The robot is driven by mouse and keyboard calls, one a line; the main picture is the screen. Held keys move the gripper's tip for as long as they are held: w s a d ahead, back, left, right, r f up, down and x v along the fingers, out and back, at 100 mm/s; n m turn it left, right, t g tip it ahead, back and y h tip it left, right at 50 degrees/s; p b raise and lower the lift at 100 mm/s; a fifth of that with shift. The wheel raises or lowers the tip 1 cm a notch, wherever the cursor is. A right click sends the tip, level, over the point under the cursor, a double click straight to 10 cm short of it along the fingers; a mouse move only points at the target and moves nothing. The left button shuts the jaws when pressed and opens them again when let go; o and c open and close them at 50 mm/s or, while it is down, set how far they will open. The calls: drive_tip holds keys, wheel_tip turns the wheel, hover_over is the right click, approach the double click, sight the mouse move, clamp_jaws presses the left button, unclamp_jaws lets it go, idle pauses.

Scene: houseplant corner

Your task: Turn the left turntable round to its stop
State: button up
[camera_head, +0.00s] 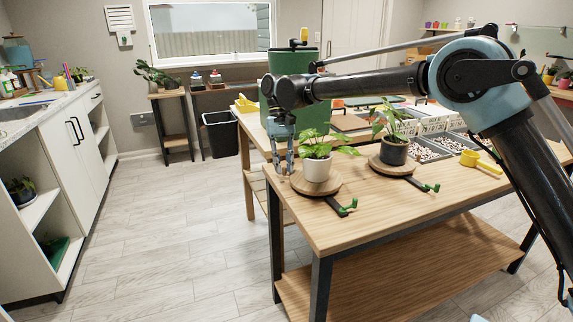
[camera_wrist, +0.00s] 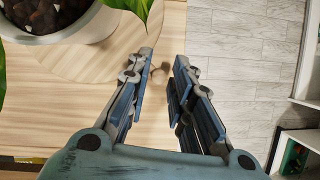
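The left turntable (camera_head: 306,190) is a round wooden disc near the bench's left edge. A white pot (camera_head: 317,169) with a leafy green plant stands upright on it. A black bar with a green hooked end (camera_head: 347,206) sticks out at its front right. My gripper (camera_head: 283,168) points down at the disc's left rim, beside the white pot. In the wrist view my gripper (camera_wrist: 166,62) has its fingers apart. A small brownish piece shows between the fingertips, too unclear to name; I cannot tell whether they touch it. The pot's rim (camera_wrist: 98,35) shows at upper left.
The right turntable (camera_head: 405,168) holds a dark pot (camera_head: 394,150) with a plant and has its own green-ended bar (camera_head: 428,187). A yellow scoop (camera_head: 480,161) and grey trays (camera_head: 424,149) lie farther right. A green cylinder (camera_head: 292,92) stands behind my gripper. The bench front is clear.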

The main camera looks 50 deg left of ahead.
drive_tip(key=shift+o, duration=0.2)
drive_tip(key=shift+a, duration=0.1)
drive_tip(key=v, duration=1.2)
drive_tip(key=shift+w, duration=0.1)
idle(0.4)
